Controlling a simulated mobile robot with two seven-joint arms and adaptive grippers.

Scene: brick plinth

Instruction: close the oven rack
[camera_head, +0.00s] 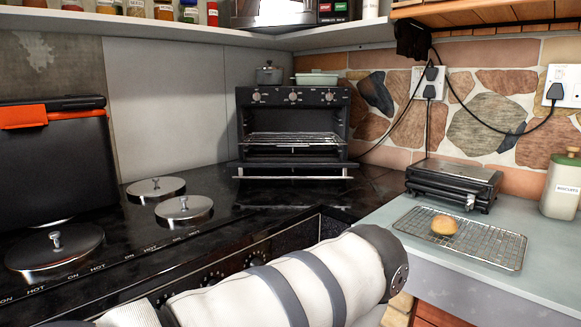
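A black toaster oven (343,115) with several front knobs stands in the back corner of the dark counter. Its door (294,166) is folded down, with a silver handle bar along the front edge. A wire oven rack (292,139) lies level in the opening, and its front seems to stick out a little past the oven's front. Neither gripper is in view. One of my arms, white with grey bands, crosses the bottom centre, well in front of the oven, and its hand end is hidden.
Three lidded hot plates (183,207) sit on the dark counter at left, near a black box (50,160). On the grey right counter (380,215) are a black grill (452,183), a wire cooling rack (490,245) with a bun (444,225), and a biscuits jar (562,185). A shelf (180,25) hangs above.

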